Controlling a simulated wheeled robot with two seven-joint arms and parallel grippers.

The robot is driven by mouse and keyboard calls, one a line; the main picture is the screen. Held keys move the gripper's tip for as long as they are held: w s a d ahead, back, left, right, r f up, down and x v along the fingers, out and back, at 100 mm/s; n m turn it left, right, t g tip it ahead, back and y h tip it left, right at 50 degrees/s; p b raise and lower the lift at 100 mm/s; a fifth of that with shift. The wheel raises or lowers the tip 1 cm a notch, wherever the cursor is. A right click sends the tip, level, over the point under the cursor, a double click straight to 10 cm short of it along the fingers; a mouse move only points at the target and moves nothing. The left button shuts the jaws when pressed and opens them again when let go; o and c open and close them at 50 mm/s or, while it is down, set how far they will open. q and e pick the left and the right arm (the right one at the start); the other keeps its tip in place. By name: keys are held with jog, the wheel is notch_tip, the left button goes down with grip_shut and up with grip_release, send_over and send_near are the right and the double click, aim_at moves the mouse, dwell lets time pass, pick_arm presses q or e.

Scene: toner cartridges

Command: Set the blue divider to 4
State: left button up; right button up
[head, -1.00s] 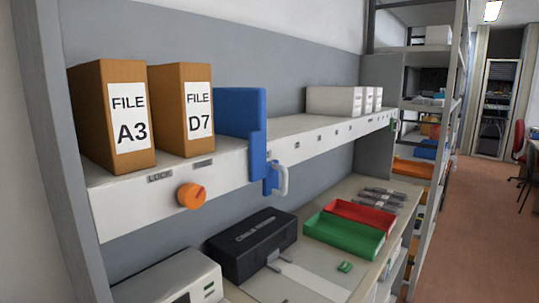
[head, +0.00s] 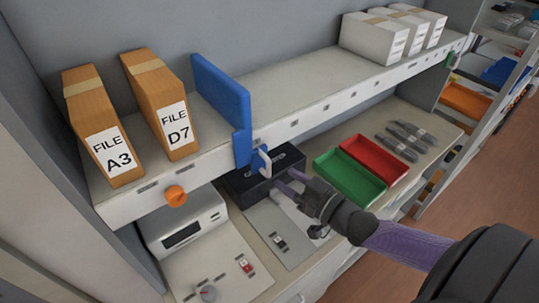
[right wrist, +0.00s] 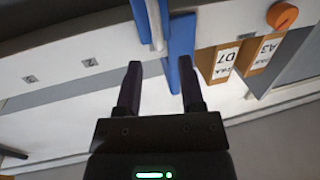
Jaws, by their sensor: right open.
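The blue divider (head: 222,97) stands upright on the white shelf (head: 280,100), just right of the file boxes. Its blue front bracket hangs over the shelf's front edge and carries a pale handle (head: 265,161). My right gripper (head: 287,181) is open and empty, just in front of and below the handle. In the right wrist view, the fingers (right wrist: 160,66) point at the pale handle (right wrist: 148,22) and the blue divider (right wrist: 180,45), with the blue part close to the right finger. Small position marks on the shelf front are too small to read. My left gripper is out of view.
Two file boxes, A3 (head: 97,125) and D7 (head: 160,105), stand left of the divider. An orange knob (head: 175,196) projects below them. White boxes (head: 392,32) stand far right. Below lie a black case (head: 240,187) and green (head: 350,177) and red trays (head: 375,158).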

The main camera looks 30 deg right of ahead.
aim_at(270, 168)
jog(key=x, duration=0.6)
jog(key=shift+w+f, duration=0.15)
jog(key=shift+w, duration=0.15)
jog(key=shift+d, duration=0.1)
grip_shut()
dwell(0.9)
